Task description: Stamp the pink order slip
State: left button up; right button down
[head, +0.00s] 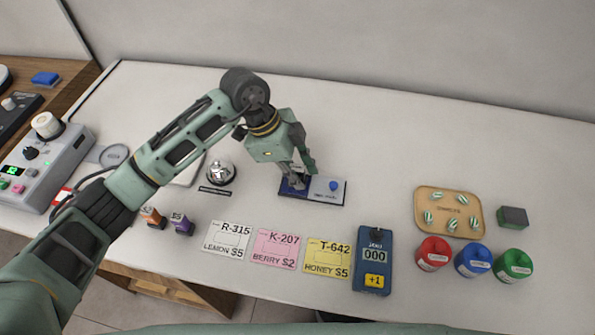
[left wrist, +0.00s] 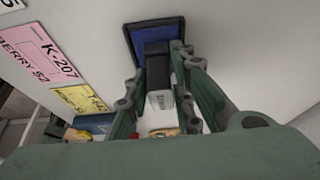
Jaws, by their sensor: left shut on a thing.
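The pink order slip (head: 275,248), marked K-207 BERRY $2, lies flat between a white and a yellow slip; it also shows in the left wrist view (left wrist: 35,50). No stamp mark can be made out on it. My left gripper (head: 300,180) is shut on a dark stamp with a pale labelled side (left wrist: 159,100), mostly hidden by the fingers in the head view. It is at the left part of the blue ink pad (head: 327,190), behind the slips. The pad's dark frame and blue surface show beyond the stamp (left wrist: 134,38). I cannot tell whether they touch.
A white slip (head: 227,240), a yellow slip (head: 327,258) and a blue counter device (head: 373,262) line the front. A bell (head: 221,173) and two small stampers (head: 182,224) stand left. Right are a sweets tray (head: 422,200) and red, blue and green pots (head: 472,261).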

pick_arm(q)
jog(key=shift+s, duration=0.1)
notch_tip(320, 180, up, 7)
jog(key=p, duration=0.6)
dwell(0.3)
